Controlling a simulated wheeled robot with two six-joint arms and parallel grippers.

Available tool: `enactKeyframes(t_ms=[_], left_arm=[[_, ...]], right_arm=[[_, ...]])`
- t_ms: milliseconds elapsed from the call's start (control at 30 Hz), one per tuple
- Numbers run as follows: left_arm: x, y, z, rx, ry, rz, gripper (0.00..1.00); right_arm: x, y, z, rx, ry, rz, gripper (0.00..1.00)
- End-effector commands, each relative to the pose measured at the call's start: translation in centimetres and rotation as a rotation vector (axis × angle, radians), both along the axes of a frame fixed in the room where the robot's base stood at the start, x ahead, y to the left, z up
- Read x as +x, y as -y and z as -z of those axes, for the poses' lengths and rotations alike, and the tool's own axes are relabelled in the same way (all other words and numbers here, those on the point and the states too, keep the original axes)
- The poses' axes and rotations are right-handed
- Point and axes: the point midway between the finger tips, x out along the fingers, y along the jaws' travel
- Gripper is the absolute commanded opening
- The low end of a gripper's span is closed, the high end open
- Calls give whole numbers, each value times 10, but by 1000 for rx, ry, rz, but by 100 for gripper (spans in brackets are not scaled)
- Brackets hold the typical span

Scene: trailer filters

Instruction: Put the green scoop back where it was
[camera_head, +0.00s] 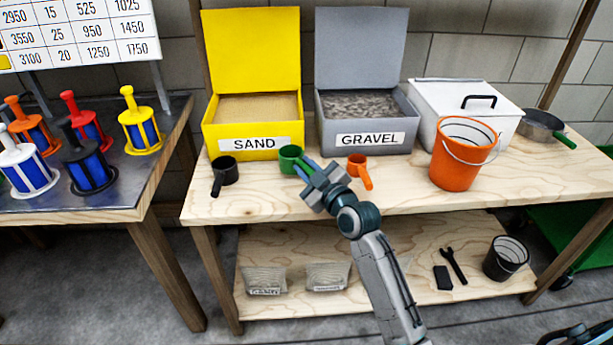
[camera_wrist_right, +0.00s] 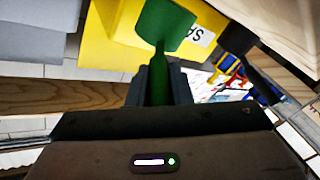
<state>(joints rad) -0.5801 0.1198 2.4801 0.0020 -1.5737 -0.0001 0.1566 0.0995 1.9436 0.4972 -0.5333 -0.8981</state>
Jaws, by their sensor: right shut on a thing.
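The green scoop (camera_head: 290,157) is at the front of the wooden table, between the black scoop (camera_head: 225,171) and the orange scoop (camera_head: 359,168). My right gripper (camera_head: 306,172) is shut on its handle. In the right wrist view the green scoop (camera_wrist_right: 166,24) stretches out ahead of the fingers, with its handle between them (camera_wrist_right: 159,80). Its cup appears upright in the head view; I cannot tell whether it touches the tabletop. My left gripper is not in view.
Behind stand the open yellow SAND box (camera_head: 240,143), the open grey GRAVEL box (camera_head: 368,138) and a white lidded box (camera_head: 440,97). An orange bucket (camera_head: 461,165) and a green-handled pan (camera_head: 541,124) are to the right. A side table (camera_head: 120,190) holds several filters.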

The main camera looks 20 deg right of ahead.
Motion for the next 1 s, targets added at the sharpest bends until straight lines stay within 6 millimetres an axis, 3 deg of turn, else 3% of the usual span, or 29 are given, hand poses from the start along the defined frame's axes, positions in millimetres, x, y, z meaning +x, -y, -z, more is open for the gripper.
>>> enactKeyframes(t_ms=[133,533,567,667,1000], left_arm=[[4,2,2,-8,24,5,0],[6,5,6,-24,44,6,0],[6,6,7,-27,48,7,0],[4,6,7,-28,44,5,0],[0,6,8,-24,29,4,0]], right_arm=[[-1,0,22,2,-2,1,0],[-1,0,27,0,1,1,0],[-1,0,27,0,1,1,21],[-1,0,26,0,0,1,40],[-1,0,25,1,-1,1,41]])
